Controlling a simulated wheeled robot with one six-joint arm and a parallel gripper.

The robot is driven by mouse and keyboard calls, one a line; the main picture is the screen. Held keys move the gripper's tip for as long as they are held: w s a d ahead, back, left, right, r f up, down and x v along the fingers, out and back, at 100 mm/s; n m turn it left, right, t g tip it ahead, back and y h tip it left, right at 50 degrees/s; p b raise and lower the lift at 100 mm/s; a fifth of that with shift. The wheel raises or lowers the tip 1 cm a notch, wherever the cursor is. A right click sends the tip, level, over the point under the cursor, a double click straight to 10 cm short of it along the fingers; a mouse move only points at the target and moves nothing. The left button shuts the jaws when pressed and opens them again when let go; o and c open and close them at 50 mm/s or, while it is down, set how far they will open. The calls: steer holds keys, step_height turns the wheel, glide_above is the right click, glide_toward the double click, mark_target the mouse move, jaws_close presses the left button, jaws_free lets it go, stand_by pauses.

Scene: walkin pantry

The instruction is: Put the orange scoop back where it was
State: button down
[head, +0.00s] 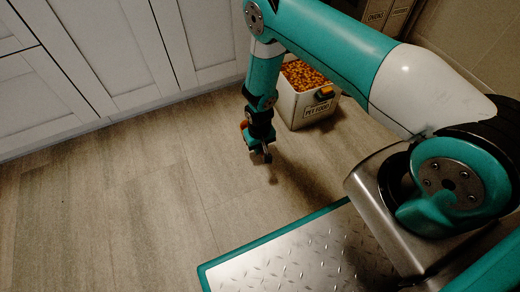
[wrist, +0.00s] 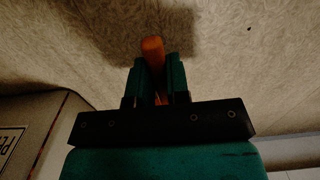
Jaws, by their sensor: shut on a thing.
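My gripper (head: 264,153) hangs low over the wooden floor, just left of the pet food bin (head: 293,111) in the head view. In the wrist view my gripper (wrist: 154,75) has its two teal fingers closed on an orange piece, the orange scoop (wrist: 153,49), whose end sticks out past the fingertips. The rest of the scoop is hidden by the fingers and the gripper body. The white, open-topped bin is full of orange-brown kibble (head: 304,75) and is labelled PET FOOD. It also shows in the wrist view (wrist: 50,112).
A small orange and dark object (head: 325,93) sits at the bin's front right rim; I cannot tell what it is. White cabinet doors (head: 110,50) line the back left. Cardboard boxes (head: 385,12) stand behind the bin. The floor (head: 120,200) at left is clear.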

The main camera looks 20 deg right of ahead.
steer(key=shift+f, duration=0.2)
steer(key=c, duration=1.1)
jaws_free()
steer(key=shift+r, duration=0.1)
